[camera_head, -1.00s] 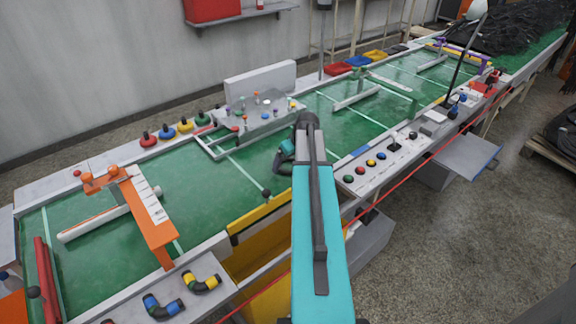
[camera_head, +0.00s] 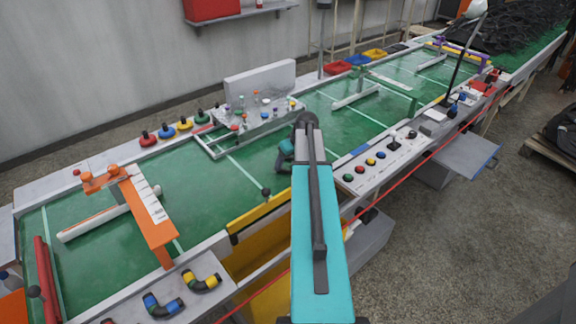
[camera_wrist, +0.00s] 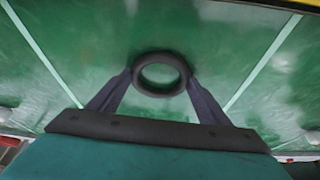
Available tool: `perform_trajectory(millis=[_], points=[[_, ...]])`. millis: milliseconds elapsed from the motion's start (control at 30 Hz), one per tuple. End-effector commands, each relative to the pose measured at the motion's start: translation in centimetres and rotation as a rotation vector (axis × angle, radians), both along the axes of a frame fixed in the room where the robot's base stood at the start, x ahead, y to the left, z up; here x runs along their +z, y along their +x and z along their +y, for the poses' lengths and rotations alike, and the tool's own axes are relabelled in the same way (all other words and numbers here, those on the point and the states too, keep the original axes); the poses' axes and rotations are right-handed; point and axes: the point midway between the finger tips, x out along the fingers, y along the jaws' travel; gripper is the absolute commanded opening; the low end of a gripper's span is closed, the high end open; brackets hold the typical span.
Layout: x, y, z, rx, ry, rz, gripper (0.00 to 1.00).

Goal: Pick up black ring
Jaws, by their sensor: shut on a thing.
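The black ring (camera_wrist: 160,93) shows in the wrist view between the two fingertips of my gripper (camera_wrist: 160,82). The fingers touch it on its left and right sides, and my gripper is shut on it. The ring's opening faces the camera and green belt surface shows through it. I cannot tell whether the ring is on the green surface or just above it. In the head view my arm hides the ring, and the gripper end (camera_head: 287,152) is partly hidden behind my arm over the green belt.
The long green belt (camera_head: 215,170) is clear around my gripper. An orange bridge (camera_head: 150,220) stands to the left. A white-framed tray of small parts (camera_head: 262,122) is behind. A panel with coloured buttons (camera_head: 385,155) runs along the right edge. Elbow hoses (camera_head: 203,281) lie at front left.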

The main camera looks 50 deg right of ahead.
Motion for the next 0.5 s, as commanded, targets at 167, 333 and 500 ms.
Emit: perform_trajectory(millis=[167,333,500], points=[[0.0,0.0,0.0,0.000,0.000,0.000,0.49],[0.4,0.1,0.0,0.001,-0.001,-0.001,0.49],[1.5,0.1,0.0,0.001,-0.002,-0.002,0.49]])
